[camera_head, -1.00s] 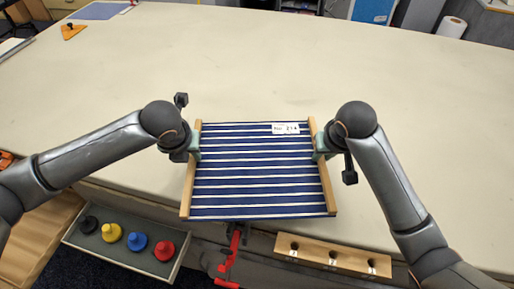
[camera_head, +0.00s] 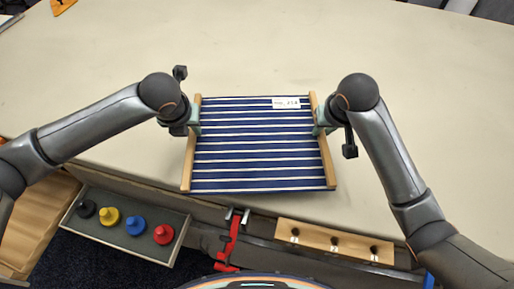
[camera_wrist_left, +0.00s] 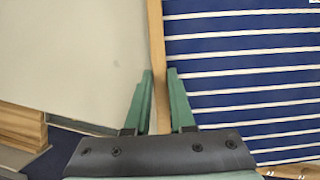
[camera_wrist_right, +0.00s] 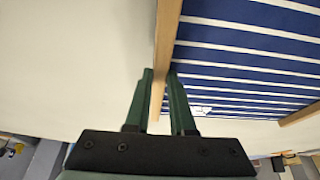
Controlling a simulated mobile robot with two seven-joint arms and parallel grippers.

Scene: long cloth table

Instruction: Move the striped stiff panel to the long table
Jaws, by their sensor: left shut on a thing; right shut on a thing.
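The striped stiff panel (camera_head: 258,150) is navy with white stripes, a wooden rail on each side and a white label (camera_head: 286,103) near its far edge. It shows over the near part of the long table (camera_head: 250,50); whether it touches the cloth I cannot tell. My left gripper (camera_head: 194,117) is shut on the left rail, and the left wrist view shows its green fingers on both sides of that wood (camera_wrist_left: 160,85). My right gripper (camera_head: 320,117) is shut on the right rail, which also shows between the fingers in the right wrist view (camera_wrist_right: 160,80).
Below the table's near edge are a grey tray (camera_head: 75,219) with several coloured knobbed pieces, a red clamp (camera_head: 231,245) and a wooden block with holes (camera_head: 334,243). An orange tool (camera_head: 62,6) lies at the far left. The table beyond the panel is clear.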

